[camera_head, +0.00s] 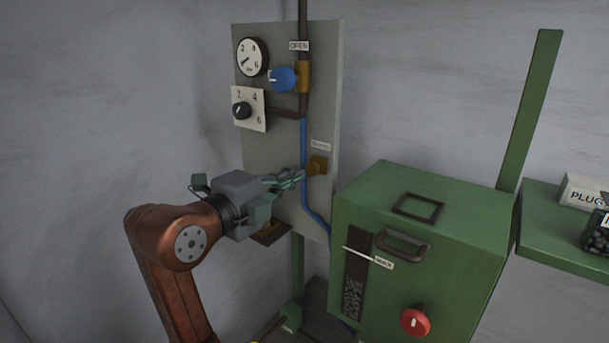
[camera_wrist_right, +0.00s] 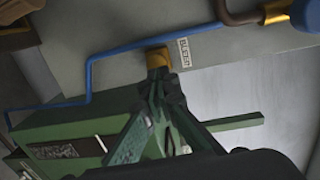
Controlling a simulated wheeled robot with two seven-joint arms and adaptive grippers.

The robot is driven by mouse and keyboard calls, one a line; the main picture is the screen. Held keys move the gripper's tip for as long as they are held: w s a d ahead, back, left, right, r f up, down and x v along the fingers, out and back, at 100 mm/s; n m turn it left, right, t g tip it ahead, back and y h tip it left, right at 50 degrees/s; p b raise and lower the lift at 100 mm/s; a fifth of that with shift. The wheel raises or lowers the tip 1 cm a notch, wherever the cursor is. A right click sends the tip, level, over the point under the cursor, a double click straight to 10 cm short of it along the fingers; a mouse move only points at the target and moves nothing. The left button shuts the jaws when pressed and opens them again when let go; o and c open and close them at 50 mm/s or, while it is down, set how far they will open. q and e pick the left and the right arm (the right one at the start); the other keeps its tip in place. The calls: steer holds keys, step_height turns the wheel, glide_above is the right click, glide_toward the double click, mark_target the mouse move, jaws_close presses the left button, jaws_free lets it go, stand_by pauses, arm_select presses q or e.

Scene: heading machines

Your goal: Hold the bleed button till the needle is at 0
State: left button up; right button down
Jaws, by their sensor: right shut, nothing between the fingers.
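The brass bleed button fitting (camera_head: 317,165) sits on the grey panel (camera_head: 270,185) under a small white label (camera_head: 320,146). My right gripper (camera_head: 300,175) is shut and empty, its fingertips at the left side of the fitting. In the right wrist view the shut fingertips (camera_wrist_right: 166,85) overlap the lower edge of the brass fitting (camera_wrist_right: 158,58); I cannot tell whether they press the button, which they hide. The round white gauge (camera_head: 252,57) is at the panel's top left. Its dark needle points to the lower left; the zero mark is too small to read.
A blue valve knob (camera_head: 284,79) and a black selector knob (camera_head: 241,110) are higher on the panel. A blue pipe (camera_head: 304,200) runs down beside the gripper. A green machine box (camera_head: 450,235) with a red knob (camera_head: 415,321) stands close at right.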

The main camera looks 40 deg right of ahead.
steer(key=b+v, duration=0.1)
steer(key=v, duration=0.7)
steer(key=shift+a+b, duration=0.4)
steer(key=shift+s+d, duration=0.1)
